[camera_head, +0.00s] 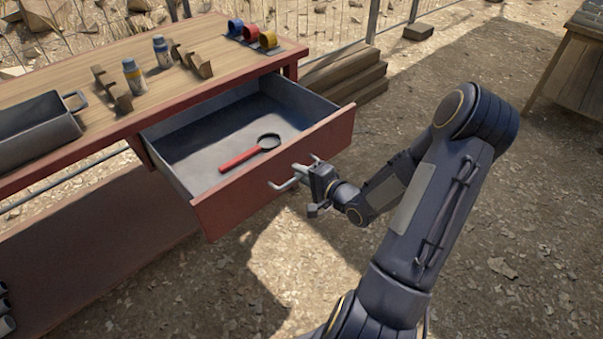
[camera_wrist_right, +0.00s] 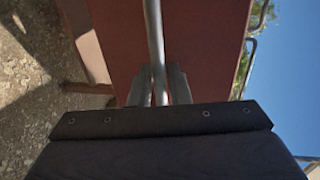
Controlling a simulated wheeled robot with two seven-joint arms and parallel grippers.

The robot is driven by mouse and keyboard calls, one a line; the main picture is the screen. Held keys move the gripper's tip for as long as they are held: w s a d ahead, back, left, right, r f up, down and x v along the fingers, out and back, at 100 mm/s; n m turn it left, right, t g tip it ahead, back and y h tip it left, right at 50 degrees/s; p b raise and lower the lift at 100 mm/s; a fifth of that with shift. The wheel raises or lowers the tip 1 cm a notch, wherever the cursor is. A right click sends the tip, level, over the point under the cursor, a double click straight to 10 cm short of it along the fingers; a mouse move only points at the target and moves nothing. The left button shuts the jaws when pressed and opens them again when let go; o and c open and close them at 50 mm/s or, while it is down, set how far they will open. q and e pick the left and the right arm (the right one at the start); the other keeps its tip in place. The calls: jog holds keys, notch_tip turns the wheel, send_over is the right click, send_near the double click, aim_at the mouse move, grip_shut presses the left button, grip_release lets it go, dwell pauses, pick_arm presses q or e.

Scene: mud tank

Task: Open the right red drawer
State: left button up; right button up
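The right red drawer (camera_head: 275,178) is pulled well out of the workbench, and its grey inside shows. A red-handled magnifying glass (camera_head: 250,151) lies on the drawer's floor. The metal bar handle (camera_head: 284,186) is on the drawer's red front. My right gripper (camera_head: 311,168) is at the handle's right part. In the right wrist view the two fingers (camera_wrist_right: 159,88) stand on either side of the handle bar (camera_wrist_right: 154,40), close around it, with the red drawer front behind. My left gripper is in neither view.
The wooden bench top (camera_head: 215,45) holds a grey metal tray (camera_head: 38,130), two small bottles (camera_head: 133,76), wooden racks (camera_head: 112,90) and coloured round items (camera_head: 252,36). Wooden steps (camera_head: 345,75) stand behind the drawer. Gravelly ground in front of the drawer is clear apart from my right arm.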

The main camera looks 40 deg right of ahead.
jog(key=p+v, duration=0.1)
jog(key=v, duration=0.6)
jog(key=shift+s+p, duration=0.4)
jog(key=shift+d, duration=0.1)
notch_tip(320, 180, up, 6)
jog(key=a+n+g+h, duration=0.3)
jog(key=n+g, duration=0.3)
jog(key=n, duration=0.1)
jog(key=s+a+r+n+g+y, duration=0.2)
jog(key=s+a+r+n+y, duration=0.15)
jog(key=s+a, duration=0.4)
jog(key=s+a+r+n+g+y, duration=0.2)
jog(key=s+a+n, duration=0.35)
jog(key=a, duration=0.35)
notch_tip(320, 180, up, 18)
jog(key=p, duration=1.7)
jog(key=shift+s+m+p, duration=0.3)
jog(key=shift+s, duration=0.15)
